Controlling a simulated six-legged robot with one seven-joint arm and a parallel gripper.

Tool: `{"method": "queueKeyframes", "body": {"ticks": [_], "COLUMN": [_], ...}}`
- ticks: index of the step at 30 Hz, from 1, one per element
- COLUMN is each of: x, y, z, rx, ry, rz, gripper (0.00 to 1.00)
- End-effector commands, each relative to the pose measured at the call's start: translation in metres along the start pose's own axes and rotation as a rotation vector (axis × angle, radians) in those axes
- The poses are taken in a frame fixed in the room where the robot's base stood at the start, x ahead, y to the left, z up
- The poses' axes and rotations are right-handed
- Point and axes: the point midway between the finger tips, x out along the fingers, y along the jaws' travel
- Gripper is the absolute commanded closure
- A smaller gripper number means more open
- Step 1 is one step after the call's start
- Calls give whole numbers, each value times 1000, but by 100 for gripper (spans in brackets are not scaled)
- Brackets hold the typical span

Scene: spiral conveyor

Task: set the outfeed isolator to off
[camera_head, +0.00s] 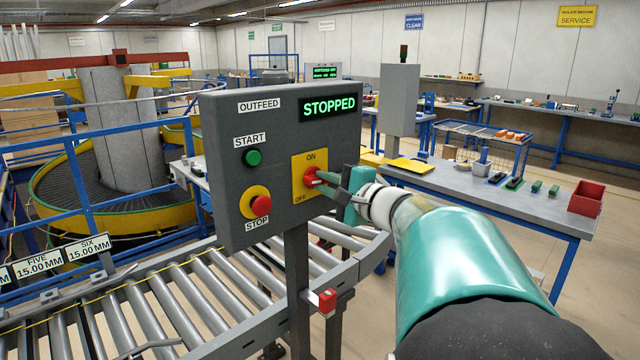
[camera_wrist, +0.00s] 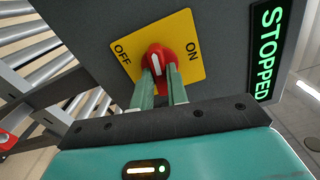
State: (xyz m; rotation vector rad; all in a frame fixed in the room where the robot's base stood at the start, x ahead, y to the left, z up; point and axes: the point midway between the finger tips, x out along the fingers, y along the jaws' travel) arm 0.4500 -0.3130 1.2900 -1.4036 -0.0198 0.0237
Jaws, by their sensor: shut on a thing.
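The outfeed isolator is a red rotary knob (camera_head: 310,176) on a yellow plate (camera_head: 299,164) on the grey outfeed panel (camera_head: 225,130). ON is marked at the plate's top and OFF at its lower left. In the wrist view the knob (camera_wrist: 163,53) shows a white mark lying between the OFF and ON labels, pointing clearly at neither. My gripper (camera_head: 318,181) reaches the knob from the right. Its two green fingers (camera_wrist: 161,75) are shut on the knob's grip and hide its lower part. The panel display (camera_head: 329,107) reads STOPPED.
A green START button (camera_head: 253,158) and a red STOP button (camera_head: 257,200) are left of the isolator. A roller conveyor (camera_head: 150,310) runs below the panel. A workbench (camera_head: 500,205) with a red bin (camera_head: 587,198) stands to the right.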

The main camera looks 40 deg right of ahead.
Motion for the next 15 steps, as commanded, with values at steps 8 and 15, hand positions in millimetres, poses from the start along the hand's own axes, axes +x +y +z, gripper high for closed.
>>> {"method": "queueKeyframes", "body": {"ticks": [8,15], "x": [-1,-1], "y": [0,1], "z": [0,0], "rx": [-137,-179], "ry": [0,0], "rz": [1,1], "gripper": [100,100]}}
